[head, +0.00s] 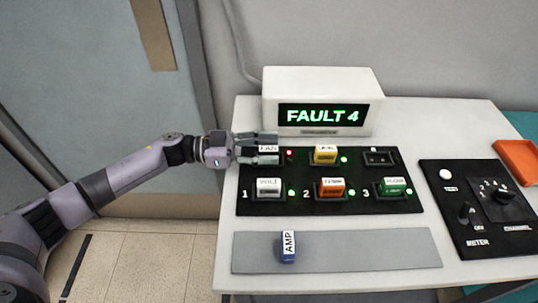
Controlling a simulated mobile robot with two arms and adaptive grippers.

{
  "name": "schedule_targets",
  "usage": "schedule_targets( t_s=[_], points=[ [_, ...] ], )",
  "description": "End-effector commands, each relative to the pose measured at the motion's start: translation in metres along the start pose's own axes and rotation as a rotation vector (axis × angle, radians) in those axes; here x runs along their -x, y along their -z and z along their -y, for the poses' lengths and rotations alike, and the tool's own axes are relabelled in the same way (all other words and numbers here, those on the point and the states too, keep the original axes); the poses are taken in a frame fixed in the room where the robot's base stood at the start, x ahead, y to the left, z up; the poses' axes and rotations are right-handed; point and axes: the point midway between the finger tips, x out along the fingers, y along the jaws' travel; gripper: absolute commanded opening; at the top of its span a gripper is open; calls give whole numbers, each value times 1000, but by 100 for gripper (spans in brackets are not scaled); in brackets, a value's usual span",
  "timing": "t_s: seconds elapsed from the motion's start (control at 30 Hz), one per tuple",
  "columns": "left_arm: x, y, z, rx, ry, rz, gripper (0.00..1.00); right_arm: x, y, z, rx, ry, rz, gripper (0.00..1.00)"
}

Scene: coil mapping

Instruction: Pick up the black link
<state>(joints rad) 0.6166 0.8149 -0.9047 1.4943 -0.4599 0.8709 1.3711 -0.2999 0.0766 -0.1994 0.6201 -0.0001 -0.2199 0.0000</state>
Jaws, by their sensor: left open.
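My left gripper (272,148) comes in from the left over the top-left slot of the black panel (300,205). Its fingers are apart, one above and one below a link labelled FAN (268,149). I see the white label between the fingers; the link's body is mostly hidden, so I cannot make out its colour or whether the fingers touch it. A red light (289,153) glows beside that slot. No other link in view looks black. My right gripper is not in view.
Other links are yellow (325,155), white VOLT (269,187), orange (331,187) and green (391,187). A blue AMP link (288,247) lies on the grey strip (370,250). The display box (320,84) reads FAULT 4.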

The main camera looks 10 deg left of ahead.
Motion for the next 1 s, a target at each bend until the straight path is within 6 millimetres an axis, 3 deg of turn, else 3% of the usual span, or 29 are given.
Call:
schedule_targets(
  t_s=[0.23,0.87,1.0],
  points=[
    [-1,0,0,0,0,0,42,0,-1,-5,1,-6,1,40],
    [-1,0,0,1,0,0,0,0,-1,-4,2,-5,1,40],
    [-1,0,0,0,0,0,0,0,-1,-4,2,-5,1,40]
  ],
)
